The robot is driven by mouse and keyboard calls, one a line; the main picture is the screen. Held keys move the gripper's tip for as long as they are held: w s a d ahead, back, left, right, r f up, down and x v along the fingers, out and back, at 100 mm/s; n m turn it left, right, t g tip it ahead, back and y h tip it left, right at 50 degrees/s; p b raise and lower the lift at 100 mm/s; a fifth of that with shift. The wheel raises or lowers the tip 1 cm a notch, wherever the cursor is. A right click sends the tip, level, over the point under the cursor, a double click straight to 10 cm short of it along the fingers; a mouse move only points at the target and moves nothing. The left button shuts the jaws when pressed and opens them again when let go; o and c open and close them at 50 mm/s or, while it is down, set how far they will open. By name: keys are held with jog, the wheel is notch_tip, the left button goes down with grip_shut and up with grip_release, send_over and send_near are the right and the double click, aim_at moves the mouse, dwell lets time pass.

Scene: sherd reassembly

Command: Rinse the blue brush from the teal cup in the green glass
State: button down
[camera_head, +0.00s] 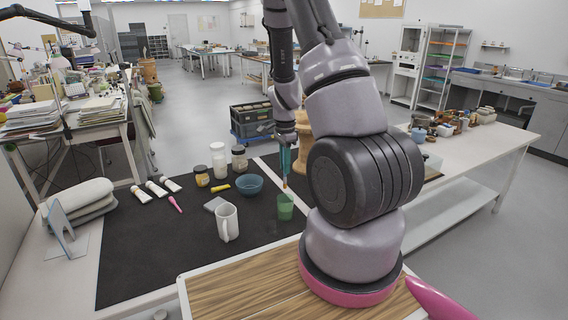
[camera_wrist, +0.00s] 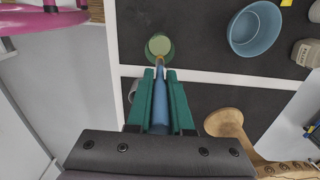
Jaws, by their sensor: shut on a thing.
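My gripper (camera_head: 285,168) has teal fingers and is shut on the blue brush (camera_wrist: 160,100), which points tip down. The green glass (camera_head: 286,207) stands on the dark mat, directly below the brush. In the head view the brush's tan tip shows just above the glass rim. In the wrist view my gripper (camera_wrist: 161,85) holds the brush between its fingers, and the tip overlaps the near edge of the green glass (camera_wrist: 160,46). I cannot tell whether it is inside. I cannot clearly pick out the teal cup; a grey rounded thing (camera_wrist: 132,91) is partly hidden beside the fingers.
A blue bowl (camera_head: 249,185) and a white mug (camera_head: 228,222) stand left of the glass. A wooden stand (camera_wrist: 226,123) is near my gripper. The mat's front left is clear.

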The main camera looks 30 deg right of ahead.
send_near(285, 207)
notch_tip(285, 207, down, 5)
jog(key=w+d, duration=0.1)
jog(key=w, duration=0.1)
jog(key=shift+w+d+f, duration=0.15)
jog(key=shift+w, duration=0.15)
dwell(0.5)
dwell(0.4)
dwell(1.6)
